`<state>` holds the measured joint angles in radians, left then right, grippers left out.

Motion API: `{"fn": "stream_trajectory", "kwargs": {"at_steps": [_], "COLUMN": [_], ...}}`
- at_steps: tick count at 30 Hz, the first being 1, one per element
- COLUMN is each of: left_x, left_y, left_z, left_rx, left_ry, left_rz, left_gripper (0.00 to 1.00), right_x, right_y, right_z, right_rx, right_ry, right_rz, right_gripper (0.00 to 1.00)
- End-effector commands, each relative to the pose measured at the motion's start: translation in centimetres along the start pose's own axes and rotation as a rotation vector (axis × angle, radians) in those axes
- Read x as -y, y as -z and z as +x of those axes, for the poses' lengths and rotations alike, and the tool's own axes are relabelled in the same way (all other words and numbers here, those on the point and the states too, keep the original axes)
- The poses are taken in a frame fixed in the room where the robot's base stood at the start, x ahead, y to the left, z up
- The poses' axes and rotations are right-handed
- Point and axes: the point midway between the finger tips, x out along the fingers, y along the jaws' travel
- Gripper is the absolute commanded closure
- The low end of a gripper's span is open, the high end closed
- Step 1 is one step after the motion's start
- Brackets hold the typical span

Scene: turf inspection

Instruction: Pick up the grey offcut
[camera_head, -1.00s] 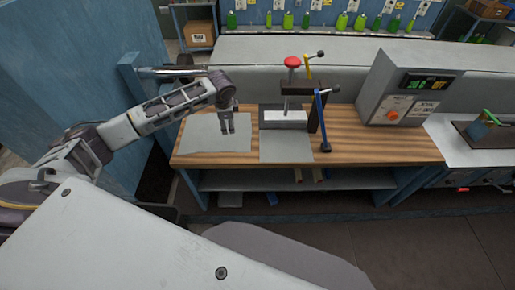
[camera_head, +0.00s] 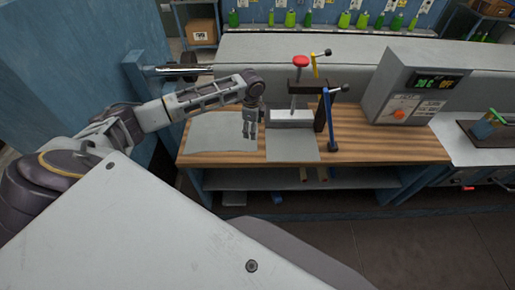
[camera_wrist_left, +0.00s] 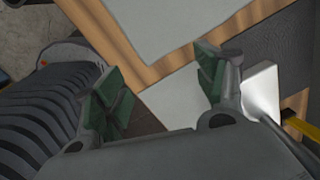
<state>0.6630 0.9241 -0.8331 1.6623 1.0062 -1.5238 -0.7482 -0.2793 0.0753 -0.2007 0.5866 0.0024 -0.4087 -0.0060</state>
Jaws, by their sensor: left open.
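Two flat grey sheets lie on the wooden bench. The left grey sheet (camera_head: 215,130) is wider, and the right grey sheet (camera_head: 292,149) lies in front of the clamp; I cannot tell which is the offcut. My left gripper (camera_head: 249,136) is open and points down over the bench, near the gap between the sheets. In the left wrist view its green-padded fingers (camera_wrist_left: 160,92) stand apart with nothing held. A light grey sheet (camera_wrist_left: 175,18) shows at the top there, and a paler sheet (camera_wrist_left: 172,108) shows beyond and between the fingers. My right gripper is out of view.
The clamp (camera_head: 300,88) with a red knob, a pale block (camera_head: 291,116) and a blue-handled lever (camera_head: 328,120) stand just right of the gripper. A grey control box (camera_head: 412,85) is farther right. Bare wood (camera_head: 390,150) lies between them.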

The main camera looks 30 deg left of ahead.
Motion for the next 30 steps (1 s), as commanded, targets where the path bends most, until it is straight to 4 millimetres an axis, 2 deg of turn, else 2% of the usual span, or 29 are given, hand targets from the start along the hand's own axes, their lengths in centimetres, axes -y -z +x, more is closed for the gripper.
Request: {"fn": "stream_trajectory", "kwargs": {"at_steps": [19, 30], "left_x": [-1.6, -1.6], "left_y": [0.3, 0.3], "left_z": [0.0, 0.0], "left_rx": [-0.029, -0.03], "left_ry": [-0.071, -0.071], "left_rz": [0.278, 0.368], "left_gripper": [0.29, 0.29], "right_x": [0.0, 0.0], "right_y": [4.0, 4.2], "right_z": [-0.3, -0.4], "right_rx": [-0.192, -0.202], "right_ry": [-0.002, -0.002], "right_rz": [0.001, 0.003], "right_gripper": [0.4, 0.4]}}
